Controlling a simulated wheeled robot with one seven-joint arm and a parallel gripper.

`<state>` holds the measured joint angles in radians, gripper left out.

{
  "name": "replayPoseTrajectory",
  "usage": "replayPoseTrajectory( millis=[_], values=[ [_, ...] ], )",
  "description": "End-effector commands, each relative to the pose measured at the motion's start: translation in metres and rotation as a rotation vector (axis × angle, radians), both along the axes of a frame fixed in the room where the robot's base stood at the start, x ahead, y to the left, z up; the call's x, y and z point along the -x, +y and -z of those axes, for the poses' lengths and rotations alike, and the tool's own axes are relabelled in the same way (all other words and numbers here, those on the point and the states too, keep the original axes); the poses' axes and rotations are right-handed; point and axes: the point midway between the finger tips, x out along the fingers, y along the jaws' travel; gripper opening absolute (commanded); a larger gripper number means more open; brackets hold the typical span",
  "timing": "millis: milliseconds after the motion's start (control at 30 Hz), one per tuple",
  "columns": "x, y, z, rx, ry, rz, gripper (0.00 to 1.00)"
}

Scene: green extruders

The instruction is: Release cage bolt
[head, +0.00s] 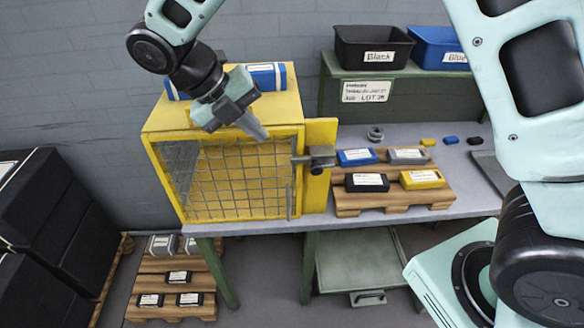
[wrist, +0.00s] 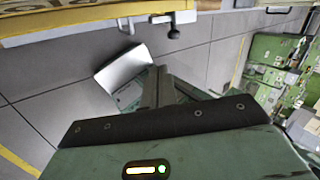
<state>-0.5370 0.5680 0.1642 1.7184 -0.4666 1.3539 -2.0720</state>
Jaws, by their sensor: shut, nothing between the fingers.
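The yellow cage (head: 225,122) stands on the grey bench, its wire mesh door (head: 240,180) facing front and looking closed. The grey cage bolt (head: 316,158) sits at the right edge of the door, on the yellow side plate (head: 319,190). In the wrist view, what looks like the bolt (wrist: 174,33) shows at the top, a dark knob beside a yellow edge. My gripper (head: 262,133) is shut and empty, in front of the cage's upper front edge, up and left of the bolt and apart from it. Its fingers also show in the wrist view (wrist: 157,75).
A blue binder-like object (head: 265,76) lies on top of the cage. Right of the bolt, a wooden pallet (head: 392,195) holds several labelled boxes. Black (head: 372,48) and blue (head: 437,48) bins stand on a rear shelf. Floor pallets (head: 172,285) stand at lower left.

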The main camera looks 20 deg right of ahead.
Motion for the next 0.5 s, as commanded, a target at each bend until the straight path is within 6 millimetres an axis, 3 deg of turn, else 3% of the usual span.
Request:
replayPoseTrajectory(
  millis=[267, 500],
  values=[
    [0.001, -0.001, 0.002, -0.001, 0.0, 0.002, 0.0],
    [0.004, -0.019, 0.026, 0.002, 0.003, 0.003, 0.0]
  ],
)
